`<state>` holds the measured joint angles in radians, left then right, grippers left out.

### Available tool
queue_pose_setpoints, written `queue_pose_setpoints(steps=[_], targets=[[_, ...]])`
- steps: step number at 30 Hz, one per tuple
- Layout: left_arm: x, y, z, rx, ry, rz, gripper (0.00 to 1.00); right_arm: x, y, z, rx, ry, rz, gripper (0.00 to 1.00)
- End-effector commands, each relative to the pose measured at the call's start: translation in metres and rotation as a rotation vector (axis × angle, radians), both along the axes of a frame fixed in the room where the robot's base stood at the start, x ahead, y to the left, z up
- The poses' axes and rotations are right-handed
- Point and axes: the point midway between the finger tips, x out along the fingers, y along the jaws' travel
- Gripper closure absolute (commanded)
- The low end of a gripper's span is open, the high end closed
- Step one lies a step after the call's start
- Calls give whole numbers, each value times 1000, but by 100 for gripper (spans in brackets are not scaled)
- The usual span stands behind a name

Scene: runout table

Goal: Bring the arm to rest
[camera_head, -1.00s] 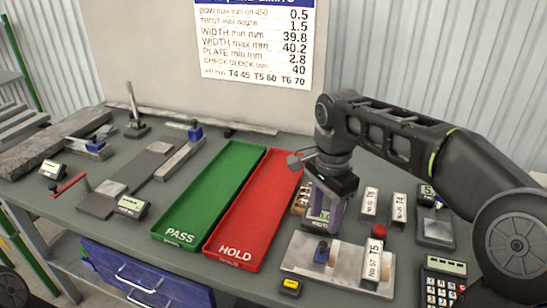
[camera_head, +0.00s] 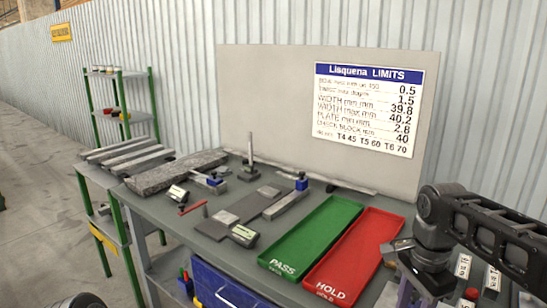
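My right arm comes in from the right, and its gripper (camera_head: 408,284) is at the right side of the runout table (camera_head: 222,228), just right of the red HOLD tray (camera_head: 356,262). It points down, and its fingers are partly cut off by the lower edge, so its opening does not show. My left gripper is out of the picture; a dark rounded part of mine shows at the bottom left edge. The green PASS tray (camera_head: 312,240) lies left of the red one. Both trays look empty.
Upright labelled blocks, T5 (camera_head: 490,280) among them, stand right of my gripper. Gauges and a grey stone slab (camera_head: 175,172) fill the table's left part. A limits board (camera_head: 368,118) stands behind. A green-post shelf (camera_head: 122,105) and open floor lie left.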

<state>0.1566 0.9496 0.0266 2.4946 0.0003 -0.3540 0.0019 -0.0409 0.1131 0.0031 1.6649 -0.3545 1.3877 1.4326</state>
Motion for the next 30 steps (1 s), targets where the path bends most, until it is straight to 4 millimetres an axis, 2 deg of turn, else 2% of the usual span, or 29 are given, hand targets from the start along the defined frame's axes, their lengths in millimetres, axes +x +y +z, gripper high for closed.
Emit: queue_pose_setpoints(steps=[11, 14, 20, 23, 25, 27, 30], targets=[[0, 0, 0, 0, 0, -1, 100, 16, 31, -69, 56, -3, 188, 57], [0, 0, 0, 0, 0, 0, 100, 19, 44, -98, 82, -10, 262, 57], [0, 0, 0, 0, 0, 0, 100, 15, 81, -177, 156, -32, 455, 57], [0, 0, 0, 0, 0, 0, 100, 0, 107, -232, 209, -53, 582, 57], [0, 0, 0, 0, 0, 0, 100, -21, 130, -278, 254, -79, 687, 57], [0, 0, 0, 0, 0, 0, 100, -51, 153, -324, 293, -113, 793, 57], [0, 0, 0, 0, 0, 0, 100, -101, 178, -373, 323, -169, 929, 57]])
